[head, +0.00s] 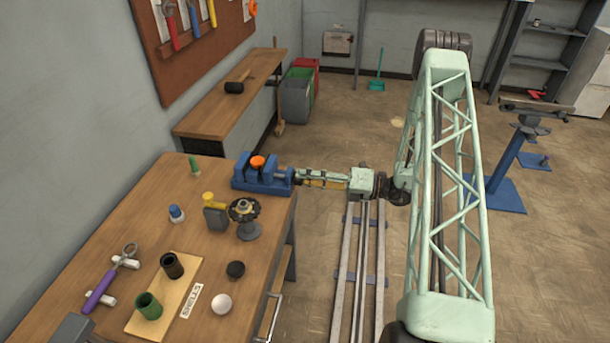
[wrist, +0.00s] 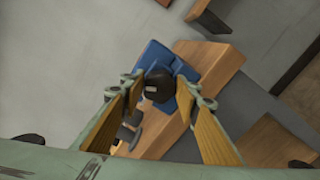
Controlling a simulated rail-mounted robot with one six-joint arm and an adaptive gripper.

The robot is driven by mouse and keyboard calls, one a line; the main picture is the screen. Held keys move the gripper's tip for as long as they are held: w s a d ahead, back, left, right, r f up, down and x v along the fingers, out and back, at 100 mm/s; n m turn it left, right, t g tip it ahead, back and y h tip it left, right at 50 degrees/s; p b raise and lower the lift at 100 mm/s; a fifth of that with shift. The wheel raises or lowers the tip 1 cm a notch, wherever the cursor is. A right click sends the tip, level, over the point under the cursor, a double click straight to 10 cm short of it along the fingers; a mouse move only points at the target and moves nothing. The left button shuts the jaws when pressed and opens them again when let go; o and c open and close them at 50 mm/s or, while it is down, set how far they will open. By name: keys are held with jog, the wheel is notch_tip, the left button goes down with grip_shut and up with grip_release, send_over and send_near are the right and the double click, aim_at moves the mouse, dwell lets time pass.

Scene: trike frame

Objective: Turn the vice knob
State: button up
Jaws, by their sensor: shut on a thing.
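The blue vice (head: 262,180) stands at the far right edge of the workbench, with an orange part on its top. My gripper (head: 300,178) reaches in level from the right at the vice's right end. In the wrist view the dark round vice knob (wrist: 157,86) lies between the two fingertips of my gripper (wrist: 158,80), in front of the blue vice body (wrist: 153,54). The fingers are shut on the knob, one on each side. In the head view the fingers mostly hide the knob.
The workbench (head: 110,225) also holds a dark handwheel on a stand (head: 246,212), a green cup (head: 149,306), a white ball (head: 221,304) and a purple-handled tool (head: 102,290). A second bench (head: 205,112) with a mallet stands behind. The floor to the right carries my rail.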

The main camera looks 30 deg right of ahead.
jog(key=m+p, duration=0.1)
jog(key=m, duration=0.3)
jog(key=shift+f+m+p, duration=0.1)
jog(key=shift+m+p, duration=0.3)
dwell(0.4)
jog(key=o, duration=0.8)
jog(key=shift+d, duration=0.1)
jog(key=shift+v, duration=5.9)
